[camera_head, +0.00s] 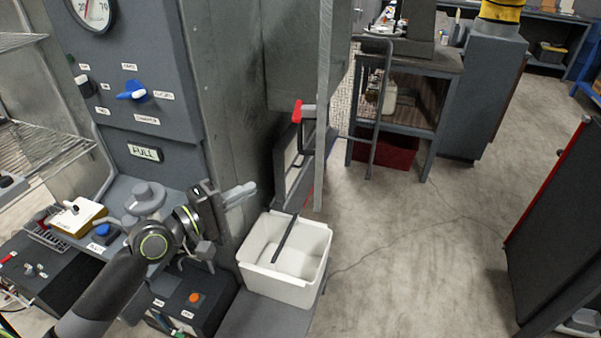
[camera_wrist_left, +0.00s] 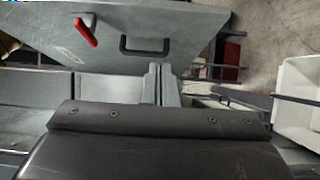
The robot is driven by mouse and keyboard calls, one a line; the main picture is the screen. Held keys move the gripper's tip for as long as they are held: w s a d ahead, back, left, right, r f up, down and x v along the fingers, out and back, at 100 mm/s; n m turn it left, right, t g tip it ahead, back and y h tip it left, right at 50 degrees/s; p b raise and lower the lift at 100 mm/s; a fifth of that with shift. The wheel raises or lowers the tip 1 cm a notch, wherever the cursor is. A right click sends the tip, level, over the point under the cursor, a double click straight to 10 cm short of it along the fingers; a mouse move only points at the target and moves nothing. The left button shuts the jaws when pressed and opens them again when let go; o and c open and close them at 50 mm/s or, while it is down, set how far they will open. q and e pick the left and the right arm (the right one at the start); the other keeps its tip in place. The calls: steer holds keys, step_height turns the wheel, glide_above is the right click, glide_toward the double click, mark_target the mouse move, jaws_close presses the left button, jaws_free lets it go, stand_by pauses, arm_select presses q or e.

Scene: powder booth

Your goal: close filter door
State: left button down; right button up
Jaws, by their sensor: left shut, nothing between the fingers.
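The filter door (camera_head: 294,172) is a grey panel standing out from the booth's side, seen nearly edge-on in the head view. In the left wrist view the door (camera_wrist_left: 190,30) fills the top, with the red latch handle (camera_wrist_left: 85,32) and a dark pull handle (camera_wrist_left: 145,46). My left gripper (camera_head: 250,190) is shut and empty, left of the door and apart from it in the head view. Its fingers (camera_wrist_left: 163,84) point toward the door in the wrist view. My right gripper is not in view.
A white bin (camera_head: 262,280) with a dark bar across it stands below the door. The grey booth cabinet (camera_head: 150,60) with gauge and blue knob is at left. A workbench (camera_head: 420,60) stands behind. Floor to the right is open, up to a dark panel (camera_head: 560,220).

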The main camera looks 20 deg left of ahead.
arm_select(q)
steer(key=s+d+p+x, duration=0.1)
steer(key=d+p+x, duration=0.1)
steer(key=x, duration=1)
steer(key=shift+d+p, duration=0.35)
steer(key=shift+p, duration=0.45)
steer(key=shift+w, duration=0.15)
